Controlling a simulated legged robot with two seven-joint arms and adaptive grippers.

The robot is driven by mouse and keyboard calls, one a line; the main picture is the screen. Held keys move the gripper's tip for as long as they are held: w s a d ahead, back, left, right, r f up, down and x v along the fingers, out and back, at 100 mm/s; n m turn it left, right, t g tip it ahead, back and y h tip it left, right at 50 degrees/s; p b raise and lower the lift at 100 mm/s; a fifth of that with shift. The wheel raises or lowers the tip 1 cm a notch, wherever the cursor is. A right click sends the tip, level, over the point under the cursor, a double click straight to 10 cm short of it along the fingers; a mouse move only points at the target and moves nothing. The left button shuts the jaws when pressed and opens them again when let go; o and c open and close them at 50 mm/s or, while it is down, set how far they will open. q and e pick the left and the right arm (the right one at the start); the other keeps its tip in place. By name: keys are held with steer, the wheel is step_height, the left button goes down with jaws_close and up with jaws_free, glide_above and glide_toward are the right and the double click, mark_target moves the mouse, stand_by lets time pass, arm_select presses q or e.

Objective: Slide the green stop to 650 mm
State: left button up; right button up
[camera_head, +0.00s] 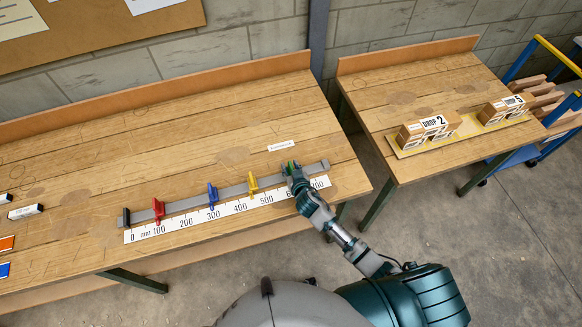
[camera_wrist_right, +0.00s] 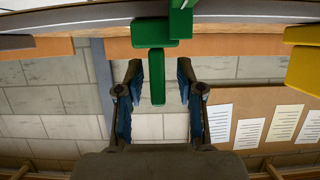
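The green stop (camera_head: 291,165) sits on the grey rail (camera_head: 232,192) near its right end, roughly above the hidden 600 mark of the white scale (camera_head: 226,211). My right gripper (camera_head: 292,174) is at the stop and covers much of it. In the right wrist view the green stop (camera_wrist_right: 157,72) has its handle between the two fingers of my right gripper (camera_wrist_right: 160,82), with a visible gap on each side. The fingers are open. My left gripper is not in view.
On the same rail stand a yellow stop (camera_head: 252,184), left of the green one, a blue stop (camera_head: 212,194) and a red stop (camera_head: 158,210). The yellow stop also shows in the right wrist view (camera_wrist_right: 303,58). A second table (camera_head: 385,95) stands right.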

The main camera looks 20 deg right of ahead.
steer(key=shift+a, duration=0.15)
steer(key=shift+c, duration=0.7)
jaws_close()
steer(key=shift+s+d, duration=0.1)
steer(key=shift+d, duration=0.4)
steer(key=d+p, duration=0.1)
steer(key=d, duration=0.2)
steer(key=shift+d+p, duration=0.4)
steer(key=shift+d, duration=0.3)
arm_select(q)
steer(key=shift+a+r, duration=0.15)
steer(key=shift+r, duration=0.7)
arm_select(e)
steer(key=shift+o, duration=0.7)
jaws_free()
